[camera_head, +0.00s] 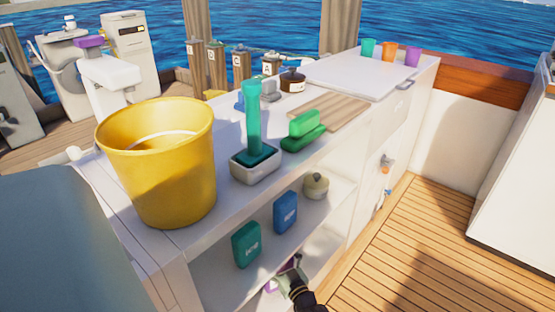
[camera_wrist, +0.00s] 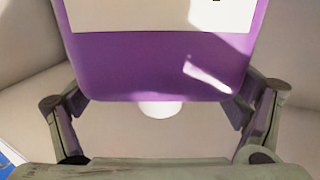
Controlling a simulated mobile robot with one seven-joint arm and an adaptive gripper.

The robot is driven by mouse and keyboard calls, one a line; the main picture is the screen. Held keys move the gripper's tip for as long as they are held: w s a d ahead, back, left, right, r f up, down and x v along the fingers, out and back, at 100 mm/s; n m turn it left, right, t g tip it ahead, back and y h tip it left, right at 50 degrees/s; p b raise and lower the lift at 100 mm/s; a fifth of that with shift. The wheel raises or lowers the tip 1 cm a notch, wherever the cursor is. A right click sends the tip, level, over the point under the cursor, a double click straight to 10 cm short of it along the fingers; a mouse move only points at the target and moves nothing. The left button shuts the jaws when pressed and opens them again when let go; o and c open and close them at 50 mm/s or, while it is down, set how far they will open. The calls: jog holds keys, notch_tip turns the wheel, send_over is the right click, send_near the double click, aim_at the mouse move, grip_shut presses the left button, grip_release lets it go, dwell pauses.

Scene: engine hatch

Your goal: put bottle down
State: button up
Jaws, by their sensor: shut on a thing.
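My gripper (camera_wrist: 160,104) is shut on a purple bottle (camera_wrist: 120,75) with a white label (camera_wrist: 130,15). The bottle fills the upper middle of the wrist view, with one finger on each side. A small round white part (camera_wrist: 160,109) shows beyond its purple edge. In the head view my gripper (camera_head: 288,277) is at the lower shelf of the white counter, and only small purple patches of the bottle (camera_head: 271,287) show around it. Whether the bottle touches the shelf cannot be told.
A green pack (camera_head: 246,245), a blue pack (camera_head: 285,212) and a round beige pot (camera_head: 316,185) stand on the upper shelf. Wooden deck (camera_head: 420,250) lies clear at right.

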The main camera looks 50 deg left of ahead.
jog(key=shift+w+a+r, duration=0.1)
jog(key=shift+w+a, duration=0.3)
jog(key=shift+w, duration=0.1)
jog(key=shift+f, duration=1.75)
jog(key=shift+f+b, duration=0.15)
jog(key=shift+b, duration=0.3)
jog(key=o, duration=1.7)
jog(key=shift+f, duration=0.1)
jog(key=v, duration=1.2)
jog(key=shift+s+r+p, duration=0.1)
jog(key=shift+r+p, duration=0.1)
jog(key=shift+p, duration=0.15)
